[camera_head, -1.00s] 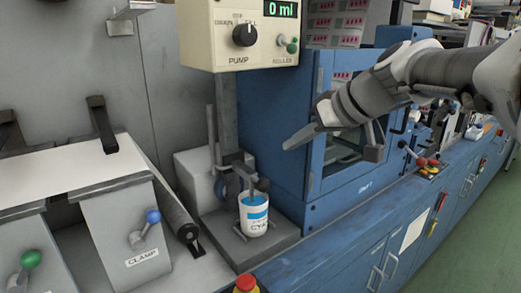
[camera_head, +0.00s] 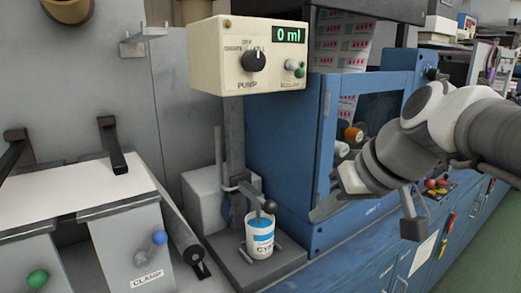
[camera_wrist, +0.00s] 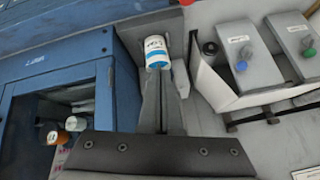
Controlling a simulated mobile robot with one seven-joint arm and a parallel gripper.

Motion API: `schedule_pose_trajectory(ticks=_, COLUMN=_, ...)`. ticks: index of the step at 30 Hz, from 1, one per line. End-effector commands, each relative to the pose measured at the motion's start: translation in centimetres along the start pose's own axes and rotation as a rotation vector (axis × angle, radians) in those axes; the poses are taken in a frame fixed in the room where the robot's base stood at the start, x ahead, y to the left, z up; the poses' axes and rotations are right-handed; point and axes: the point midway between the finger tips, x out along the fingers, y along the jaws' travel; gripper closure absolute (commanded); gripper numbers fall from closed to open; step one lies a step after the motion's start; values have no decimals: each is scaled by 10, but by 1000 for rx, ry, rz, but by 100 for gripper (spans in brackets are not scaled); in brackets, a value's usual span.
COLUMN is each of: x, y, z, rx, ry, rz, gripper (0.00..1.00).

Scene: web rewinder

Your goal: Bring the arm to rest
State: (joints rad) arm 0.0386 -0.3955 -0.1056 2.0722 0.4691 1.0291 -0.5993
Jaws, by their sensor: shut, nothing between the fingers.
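My arm comes in from the right in the head view. My gripper (camera_head: 322,212) hangs in front of the blue cabinet, to the right of the white and blue ink can, and is apart from it. In the wrist view my gripper (camera_wrist: 162,118) shows as closed fingers with nothing held between them. The can (camera_head: 260,238) stands upright on a grey base under the pump unit. It also shows in the wrist view (camera_wrist: 157,52), beyond the fingertips.
The cream pump box (camera_head: 248,55) reads 0 ml. The blue cabinet (camera_head: 285,140) has an opening with spools inside, close to my arm. Clamp units with a blue knob (camera_head: 159,237) and a green knob (camera_head: 37,279) stand at left. Green floor is clear at right.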

Motion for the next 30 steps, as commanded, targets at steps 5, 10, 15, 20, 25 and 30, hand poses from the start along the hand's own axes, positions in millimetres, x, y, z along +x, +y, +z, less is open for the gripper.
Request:
schedule_pose_trajectory(ticks=5, x=6, y=-1, z=83, rx=106, ry=-74, rz=167, gripper=100)
schedule_pose_trajectory(ticks=10, x=12, y=8, z=142, rx=178, ry=-90, rz=316, gripper=100)
schedule_pose_trajectory(ticks=15, x=-14, y=6, z=136, rx=202, ry=-87, rz=363, gripper=100)
schedule_pose_trajectory(ticks=20, x=-43, y=-1, z=115, rx=202, ry=-87, rz=362, gripper=100)
schedule_pose_trajectory(ticks=25, x=-74, y=-9, z=93, rx=202, ry=-87, rz=361, gripper=100)
schedule_pose_trajectory(ticks=30, x=-90, y=-13, z=81, rx=202, ry=-88, rz=360, gripper=100)
